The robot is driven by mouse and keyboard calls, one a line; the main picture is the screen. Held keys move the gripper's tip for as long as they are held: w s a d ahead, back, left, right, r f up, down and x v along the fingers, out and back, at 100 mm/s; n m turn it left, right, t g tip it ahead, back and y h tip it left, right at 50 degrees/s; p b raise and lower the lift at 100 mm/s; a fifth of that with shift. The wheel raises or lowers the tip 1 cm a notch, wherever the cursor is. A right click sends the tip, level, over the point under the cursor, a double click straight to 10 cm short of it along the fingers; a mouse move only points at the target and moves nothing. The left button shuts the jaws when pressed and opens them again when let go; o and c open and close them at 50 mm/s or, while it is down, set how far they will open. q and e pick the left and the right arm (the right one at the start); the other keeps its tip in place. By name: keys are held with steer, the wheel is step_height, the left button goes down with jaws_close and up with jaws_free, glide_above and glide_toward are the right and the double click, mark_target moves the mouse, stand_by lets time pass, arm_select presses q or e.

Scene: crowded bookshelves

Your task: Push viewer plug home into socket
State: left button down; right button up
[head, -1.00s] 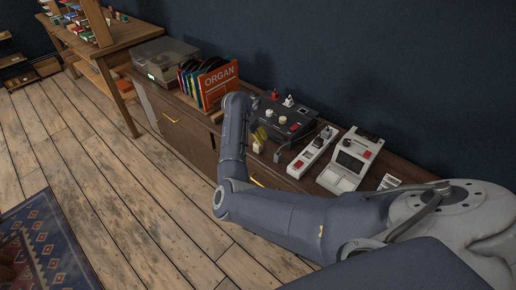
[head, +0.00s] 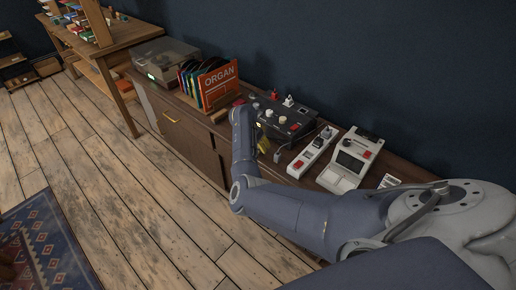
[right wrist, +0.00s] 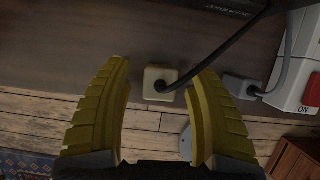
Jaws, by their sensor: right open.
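My right gripper (head: 263,143) hangs at the front edge of the cabinet in the head view, partly covered by its own arm. In the right wrist view its yellow fingers (right wrist: 162,98) are open. A cream plug (right wrist: 160,82) with a black cable lies between and slightly beyond them, with gaps on both sides. A grey plug (right wrist: 240,87) with a grey cable is right of the fingers, beside the white power strip (right wrist: 300,80). The strip (head: 313,152) stands left of the white viewer (head: 350,162) with a dark screen. I cannot tell which plug is the viewer's. My left gripper is out of view.
A dark control box (head: 287,120) with knobs stands behind the gripper on the cabinet. A record rack (head: 217,88) and a turntable (head: 165,57) are farther left. A small card (head: 389,181) lies right of the viewer.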

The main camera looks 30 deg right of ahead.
jaws_close()
stand_by(0.4)
steer(key=shift+r, duration=0.1)
